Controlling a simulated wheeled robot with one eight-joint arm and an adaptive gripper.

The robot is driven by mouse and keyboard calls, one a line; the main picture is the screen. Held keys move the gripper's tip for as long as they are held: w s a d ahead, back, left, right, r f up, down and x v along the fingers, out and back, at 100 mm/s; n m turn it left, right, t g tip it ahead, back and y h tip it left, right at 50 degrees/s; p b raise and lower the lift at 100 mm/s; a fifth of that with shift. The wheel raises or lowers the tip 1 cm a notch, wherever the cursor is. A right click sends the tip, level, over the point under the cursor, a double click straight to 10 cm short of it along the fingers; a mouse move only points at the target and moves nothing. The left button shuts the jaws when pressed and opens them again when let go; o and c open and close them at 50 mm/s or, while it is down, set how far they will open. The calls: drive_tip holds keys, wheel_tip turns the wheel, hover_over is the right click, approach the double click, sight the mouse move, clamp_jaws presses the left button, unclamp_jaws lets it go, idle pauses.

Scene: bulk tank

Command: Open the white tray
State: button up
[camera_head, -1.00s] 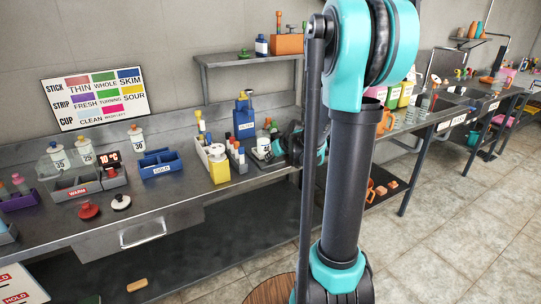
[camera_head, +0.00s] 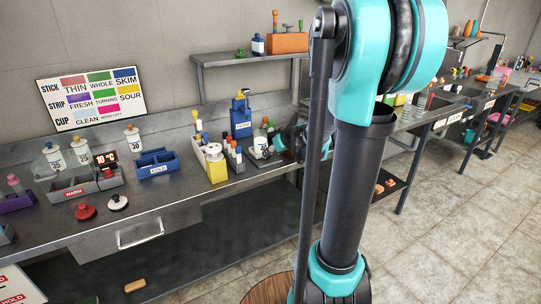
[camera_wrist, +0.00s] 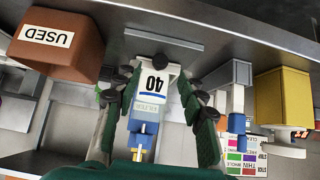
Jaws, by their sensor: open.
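A long whitish tray (camera_head: 200,150) stands on the steel bench in the head view, beside a yellow box (camera_head: 216,169); I cannot tell whether it is the white tray named in the task. No lid or handle on it can be made out. My gripper (camera_head: 284,146) is farther right over the bench, partly hidden by my arm. In the wrist view my gripper (camera_wrist: 158,85) is open, its green fingers on either side of a white bottle (camera_wrist: 152,82) marked 40. Contact with the bottle cannot be told.
A brown USED box (camera_wrist: 55,45) is left of my fingers in the wrist view; a grey holder (camera_wrist: 228,75) and a yellow box (camera_wrist: 285,95) are to the right. In the head view, a drawer with a handle (camera_head: 140,235) is under the bench, and a shelf (camera_head: 245,58) is above.

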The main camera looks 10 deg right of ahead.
drive_tip(key=v, duration=0.8)
drive_tip(key=s+a+f+m+g+h, duration=0.1)
drive_tip(key=s+f+g, duration=0.1)
drive_tip(key=s+f, duration=0.6)
drive_tip(key=s+a+f+m+g+h, duration=0.1)
drive_tip(key=s+f+m+g, duration=0.1)
drive_tip(key=s+f, duration=0.6)
drive_tip(key=s, duration=0.6)
drive_tip(key=shift+a+m+h, duration=0.25)
drive_tip(key=shift+m+h, duration=0.05)
drive_tip(key=shift+h, duration=0.1)
